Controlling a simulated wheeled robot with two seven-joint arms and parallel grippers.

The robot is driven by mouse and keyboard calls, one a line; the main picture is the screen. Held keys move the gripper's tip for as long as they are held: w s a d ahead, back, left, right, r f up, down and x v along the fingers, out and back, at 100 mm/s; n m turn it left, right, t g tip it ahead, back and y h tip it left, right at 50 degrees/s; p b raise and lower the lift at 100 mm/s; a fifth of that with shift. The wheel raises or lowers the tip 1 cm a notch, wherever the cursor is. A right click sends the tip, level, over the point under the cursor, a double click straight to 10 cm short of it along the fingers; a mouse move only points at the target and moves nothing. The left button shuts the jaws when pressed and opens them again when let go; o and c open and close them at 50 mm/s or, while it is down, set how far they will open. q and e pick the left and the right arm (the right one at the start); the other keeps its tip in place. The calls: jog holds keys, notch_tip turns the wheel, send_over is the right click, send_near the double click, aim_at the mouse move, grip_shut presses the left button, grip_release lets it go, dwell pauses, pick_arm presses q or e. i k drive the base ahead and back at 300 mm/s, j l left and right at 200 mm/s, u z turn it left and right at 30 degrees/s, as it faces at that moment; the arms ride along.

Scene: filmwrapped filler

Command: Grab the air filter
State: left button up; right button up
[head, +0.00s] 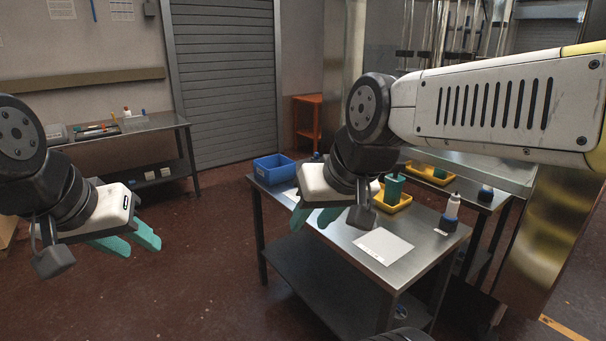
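No object here is clearly recognisable as an air filter. A green upright block-like item (394,187) stands in a yellow tray (404,203) on the metal table (335,232); I cannot tell whether it is the filter. My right gripper (313,219) is over the left part of this table, to the left of the green item. Its teal fingers are apart and nothing shows between them. My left gripper (143,247) hangs over open floor, left of the table, with its fingers apart and empty. My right arm and gripper hide part of the table.
A blue bin (273,169) is at the table's far left corner. A white sheet (383,246) lies near the front. A white bottle (453,205) and a dark blue item (448,223) stand at the right. Another yellow tray (429,174) is behind.

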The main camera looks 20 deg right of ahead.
aim_at(393, 187)
jog(key=i+u, duration=0.2)
jog(key=i, duration=0.7)
jog(key=i+j+z, duration=0.15)
jog(key=i+z, duration=0.25)
jog(key=i+j+z, duration=0.15)
jog(key=z, duration=0.25)
jog(key=i+z, duration=0.25)
jog(key=z, duration=0.15)
jog(key=i+z, duration=0.25)
jog(key=z, duration=0.15)
jog(key=i+z, duration=0.2)
jog(key=z, duration=0.2)
jog(key=i+z, duration=0.1)
jog(key=i+j, duration=0.05)
